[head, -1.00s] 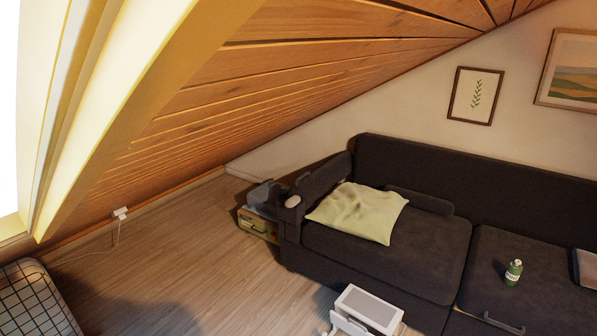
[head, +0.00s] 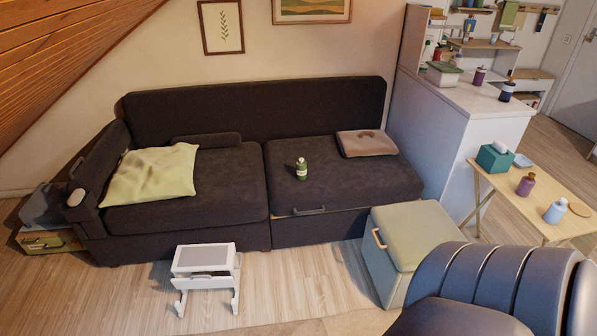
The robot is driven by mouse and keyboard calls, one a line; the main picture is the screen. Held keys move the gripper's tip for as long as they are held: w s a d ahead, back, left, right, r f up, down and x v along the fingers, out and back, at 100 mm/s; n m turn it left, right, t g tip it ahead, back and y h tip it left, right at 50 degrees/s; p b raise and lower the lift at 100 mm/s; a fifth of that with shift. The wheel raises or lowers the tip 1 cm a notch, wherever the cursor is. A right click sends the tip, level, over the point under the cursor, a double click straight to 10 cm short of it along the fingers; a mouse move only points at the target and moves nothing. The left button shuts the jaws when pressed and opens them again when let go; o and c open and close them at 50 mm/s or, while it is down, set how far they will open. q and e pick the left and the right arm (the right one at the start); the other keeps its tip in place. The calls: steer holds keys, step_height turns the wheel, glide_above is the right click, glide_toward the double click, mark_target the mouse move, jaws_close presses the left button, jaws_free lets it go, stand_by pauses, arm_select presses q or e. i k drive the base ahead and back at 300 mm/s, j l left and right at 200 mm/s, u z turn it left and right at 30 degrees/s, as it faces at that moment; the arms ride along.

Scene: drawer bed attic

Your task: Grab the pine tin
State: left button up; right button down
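A small green tin (head: 301,169) with a pale label band and a light top stands upright on the right seat of the dark sofa (head: 330,196). It is the only green tin of this kind that I can make out, and it matches the pine tin best. Nothing covers it. Neither of my grippers shows in the head view, so I cannot see their distance to the tin.
A white stool-like stand (head: 204,262) and a green-grey ottoman (head: 412,235) stand before the sofa. A dark ribbed chair-like shape (head: 500,285) fills the lower right. A folding table (head: 555,222) holds purple and blue bottles. Floor between stand and ottoman is clear.

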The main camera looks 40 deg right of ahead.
mark_target(301, 169)
steer(key=k+z, duration=0.15)
steer(key=k, duration=0.25)
steer(key=k+l+z, duration=0.15)
steer(key=k, duration=0.3)
steer(key=k+l+z, duration=0.15)
steer(key=k, duration=0.25)
steer(key=i+z, duration=0.1)
steer(key=z, duration=0.35)
steer(key=i+z, duration=0.1)
steer(key=z, duration=0.35)
steer(key=i+j+z, duration=0.1)
steer(key=z, duration=0.35)
steer(key=j+z, duration=0.1)
steer(key=z, duration=0.35)
steer(key=i+j, duration=0.2)
steer(key=j, duration=0.2)
steer(key=i+j, duration=0.2)
steer(key=j, duration=0.15)
steer(key=i+j, duration=0.2)
steer(key=j, duration=0.2)
steer(key=i+j, duration=0.2)
steer(key=j, duration=0.15)
steer(key=i+j, duration=0.2)
steer(key=j, duration=0.2)
steer(key=i+j, duration=0.2)
steer(key=j, duration=0.15)
steer(key=i+j, duration=0.1)
steer(key=j, duration=0.25)
steer(key=i+j, duration=0.1)
steer(key=j, duration=0.3)
